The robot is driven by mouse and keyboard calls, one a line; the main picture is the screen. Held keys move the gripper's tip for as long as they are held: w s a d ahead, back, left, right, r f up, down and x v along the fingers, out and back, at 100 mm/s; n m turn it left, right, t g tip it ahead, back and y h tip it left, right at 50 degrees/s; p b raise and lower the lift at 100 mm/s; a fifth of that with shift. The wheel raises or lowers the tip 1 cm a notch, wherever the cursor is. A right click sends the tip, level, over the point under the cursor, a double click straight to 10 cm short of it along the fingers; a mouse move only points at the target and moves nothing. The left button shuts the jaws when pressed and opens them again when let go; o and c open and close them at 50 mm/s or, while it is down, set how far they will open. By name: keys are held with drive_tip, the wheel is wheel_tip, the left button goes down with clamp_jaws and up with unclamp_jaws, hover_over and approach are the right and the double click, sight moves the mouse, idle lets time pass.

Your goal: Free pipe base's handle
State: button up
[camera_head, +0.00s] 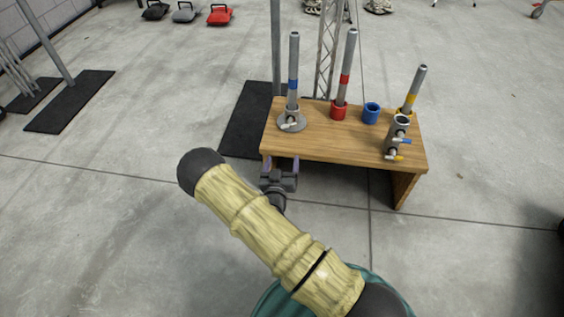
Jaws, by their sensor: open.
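A round grey pipe base (299,125) sits at the left end of a wooden table (338,143). A grey pipe with a blue band (293,70) stands upright in it. A small pale handle (288,126) shows at the base's front; whether it is tight or loose cannot be told. My gripper (281,162) is at the table's front edge, below and in front of the base in the picture. Its two purple fingers are apart, with nothing seen between them. It appears clear of the handle.
Right of the base stand a red-banded pipe in a red holder (338,111), a blue cup (371,113), a yellow-banded pipe (415,90) and a grey fitting with blue and yellow handles (396,136). A metal post (276,45) and truss (327,45) rise behind the table.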

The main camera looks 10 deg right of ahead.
drive_tip(key=shift+r, duration=0.1)
drive_tip(key=s+d+r+m+g+y+p, duration=0.1)
drive_tip(key=s+r+g+y+p, duration=0.15)
drive_tip(key=r+g, duration=0.4)
drive_tip(key=s+d+r+m+g+y+p, duration=0.1)
drive_tip(key=s+r+m+g+p, duration=0.2)
drive_tip(key=r, duration=0.6)
drive_tip(key=s+d+r+n+g+y+p, duration=0.2)
drive_tip(key=s+r+n+g+p, duration=0.3)
drive_tip(key=s+r, duration=1.1)
drive_tip(key=shift+s+d+p, duration=0.45)
drive_tip(key=shift+s+d, duration=0.1)
drive_tip(key=shift+s, duration=0.7)
drive_tip(key=shift+c, duration=0.3)
